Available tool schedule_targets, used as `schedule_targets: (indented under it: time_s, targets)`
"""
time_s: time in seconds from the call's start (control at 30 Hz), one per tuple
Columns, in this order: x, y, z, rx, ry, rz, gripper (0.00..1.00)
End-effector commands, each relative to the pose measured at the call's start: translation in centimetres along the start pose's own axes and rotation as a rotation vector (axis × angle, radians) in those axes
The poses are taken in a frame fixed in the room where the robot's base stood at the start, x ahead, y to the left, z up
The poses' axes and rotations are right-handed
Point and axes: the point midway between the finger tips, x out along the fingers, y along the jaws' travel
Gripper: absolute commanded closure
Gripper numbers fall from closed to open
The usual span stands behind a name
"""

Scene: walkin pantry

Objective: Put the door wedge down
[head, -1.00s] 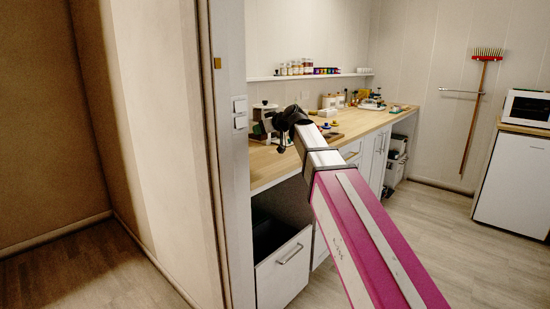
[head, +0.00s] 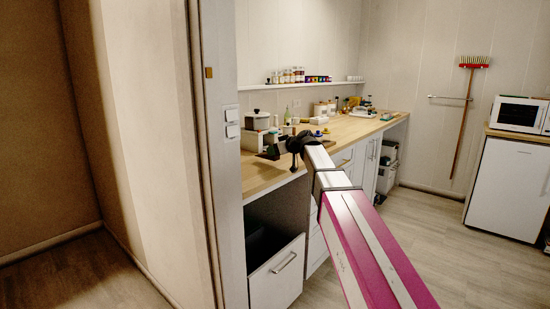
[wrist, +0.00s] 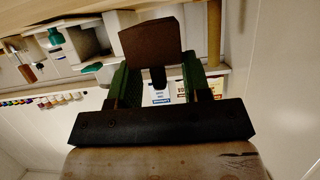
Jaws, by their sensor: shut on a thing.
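The door wedge (wrist: 150,42) is a dark brown block in the wrist view. It sits between the green finger pads of my gripper (wrist: 157,76), which is shut on it. In the head view my gripper (head: 301,144) is a small dark shape at the end of the magenta arm, seen in front of the wooden counter (head: 262,181).
A doorway frame (head: 212,150) stands close on the left. An open drawer (head: 277,275) juts out below the counter. Jars and kitchen items stand on the counter and shelf (head: 300,84). A broom (head: 465,120) hangs near the microwave (head: 518,114). The floor (head: 440,225) at right is clear.

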Motion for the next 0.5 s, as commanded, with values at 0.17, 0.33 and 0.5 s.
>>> schedule_targets:
  time_s: [0.17,0.33,0.5]
  targets:
    - [0.9,-0.1,2.2,0.002,-0.001,0.000,0.85]
    - [1.1,-0.1,2.6,0.000,0.001,0.000,0.85]
    - [1.1,-0.1,2.7,0.000,0.000,0.000,0.85]
